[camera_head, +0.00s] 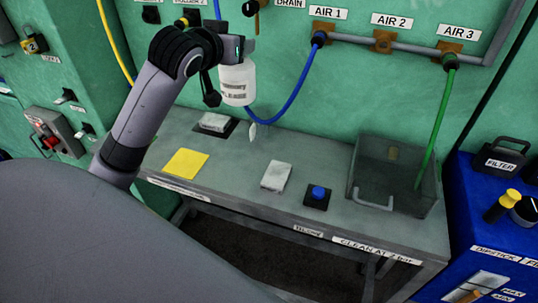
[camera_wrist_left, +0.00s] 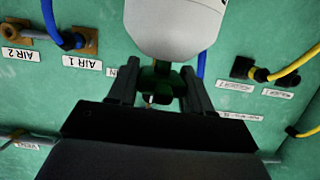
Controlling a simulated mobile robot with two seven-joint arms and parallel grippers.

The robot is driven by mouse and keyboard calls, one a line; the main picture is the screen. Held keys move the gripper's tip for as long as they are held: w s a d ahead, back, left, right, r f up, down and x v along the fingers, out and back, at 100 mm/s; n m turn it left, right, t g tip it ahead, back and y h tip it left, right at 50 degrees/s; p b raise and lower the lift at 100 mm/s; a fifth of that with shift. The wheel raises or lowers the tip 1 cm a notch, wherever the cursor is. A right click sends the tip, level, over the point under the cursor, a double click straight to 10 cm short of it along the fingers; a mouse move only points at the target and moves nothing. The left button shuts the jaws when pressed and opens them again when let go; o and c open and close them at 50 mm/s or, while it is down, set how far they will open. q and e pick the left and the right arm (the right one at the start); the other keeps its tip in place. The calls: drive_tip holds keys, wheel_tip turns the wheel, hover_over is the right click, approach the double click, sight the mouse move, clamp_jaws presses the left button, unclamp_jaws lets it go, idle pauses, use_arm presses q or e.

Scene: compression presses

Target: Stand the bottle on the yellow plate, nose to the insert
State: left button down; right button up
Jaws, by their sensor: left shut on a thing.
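A white bottle (camera_head: 238,85) with dark lettering hangs below my left gripper (camera_head: 242,52), in the air above the back of the bench. In the left wrist view the bottle's pale body (camera_wrist_left: 175,25) fills the top, with a dark green part between the two fingers of the gripper (camera_wrist_left: 160,88). The gripper is shut on the bottle. The lettering is too blurred to read fully, and I cannot tell where its nose points. The yellow plate (camera_head: 185,163) lies flat and bare on the bench's left part, below and left of the bottle. My right gripper is not in view.
The grey bench (camera_head: 240,165) also holds a pale block on a dark base (camera_head: 215,123), a white pad (camera_head: 276,175), a blue button (camera_head: 318,192) and a clear bin (camera_head: 395,180). A blue hose (camera_head: 290,100) hangs right of the bottle. A blue cabinet (camera_head: 470,220) stands right.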

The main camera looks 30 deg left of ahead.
use_arm(q)
wheel_tip(320, 180, down, 20)
drive_tip(key=b, duration=0.1)
drive_tip(key=shift+r+b, duration=0.15)
drive_tip(key=shift+b, duration=0.2)
drive_tip(key=shift+d, duration=0.1)
drive_tip(key=shift+c, duration=2.4)
unclamp_jaws()
drive_tip(key=shift+f, duration=0.2)
